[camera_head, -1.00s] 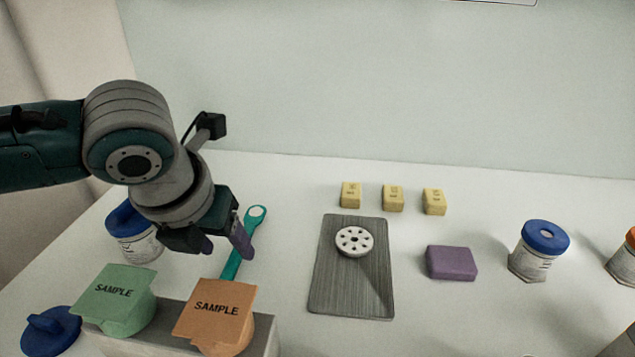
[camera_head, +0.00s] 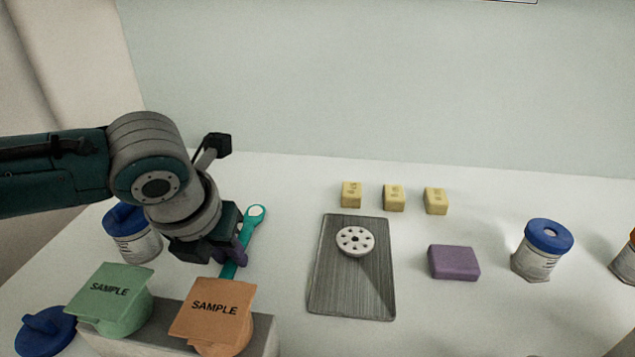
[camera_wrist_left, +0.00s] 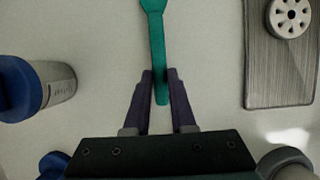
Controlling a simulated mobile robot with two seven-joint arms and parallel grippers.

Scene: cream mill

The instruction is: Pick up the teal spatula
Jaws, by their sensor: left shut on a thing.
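The teal spatula (camera_head: 252,221) lies on the white table, its round holed end toward the back. It also shows in the left wrist view (camera_wrist_left: 157,50), its narrow handle running between my fingers. My left gripper (camera_head: 232,257) is low over the table with its purple fingers shut on the handle. The left wrist view shows the fingertips (camera_wrist_left: 160,75) on either side of the handle. In the head view the gripper hides part of the handle. My right gripper is not in view.
A green sample cup (camera_head: 122,315) and an orange sample cup (camera_head: 222,310) stand in a grey holder in front. A blue-lidded jar (camera_head: 140,247) stands left. A grey board (camera_head: 350,285) with a white disc (camera_head: 355,241) lies right, beyond clear table.

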